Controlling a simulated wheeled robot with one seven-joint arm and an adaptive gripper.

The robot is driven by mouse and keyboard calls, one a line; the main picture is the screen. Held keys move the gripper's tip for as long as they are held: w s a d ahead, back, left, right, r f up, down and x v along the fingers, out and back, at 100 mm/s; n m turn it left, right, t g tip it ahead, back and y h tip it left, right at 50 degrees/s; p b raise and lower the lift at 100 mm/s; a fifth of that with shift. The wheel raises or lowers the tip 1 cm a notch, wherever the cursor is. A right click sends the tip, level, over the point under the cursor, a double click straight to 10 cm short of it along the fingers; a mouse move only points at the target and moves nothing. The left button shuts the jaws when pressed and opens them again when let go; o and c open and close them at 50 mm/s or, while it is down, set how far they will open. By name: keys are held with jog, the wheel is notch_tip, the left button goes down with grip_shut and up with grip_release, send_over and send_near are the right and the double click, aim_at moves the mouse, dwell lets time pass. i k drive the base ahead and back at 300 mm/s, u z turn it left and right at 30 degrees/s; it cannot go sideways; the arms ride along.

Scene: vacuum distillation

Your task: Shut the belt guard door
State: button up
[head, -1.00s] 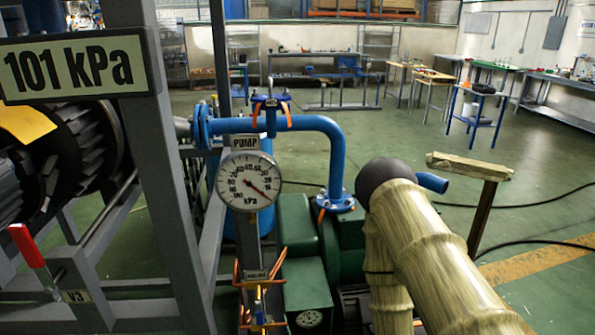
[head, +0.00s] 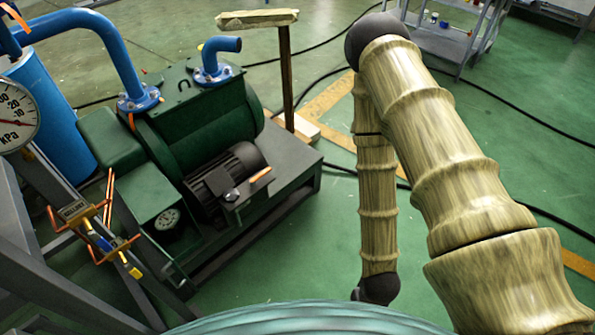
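The green pump unit (head: 205,115) stands on a dark base at the left, with a large rounded green housing that may be the belt guard. A black finned motor (head: 225,175) sits in front of it, with a small orange-tipped part (head: 261,175) beside it. I cannot make out for sure which panel is the guard door, or whether it stands open. My bamboo-patterned arm hangs at the right, apart from the pump unit. Its lower part ends in a dark joint near the bottom; my gripper does not show.
Blue pipes (head: 120,60) and a pressure gauge (head: 15,115) are at the left, above a grey frame. A post with a wooden top (head: 257,19) stands behind the pump. Black cables (head: 500,95) cross the green floor. A grey shelf table (head: 450,40) is at the back.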

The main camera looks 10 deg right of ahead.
aim_at(166, 268)
jog(key=z, duration=0.55)
jog(key=k, duration=1.1)
jog(key=u, duration=0.8)
jog(key=i, duration=1.05)
jog(key=z, duration=0.35)
jog(key=k, duration=0.6)
jog(key=u, duration=0.15)
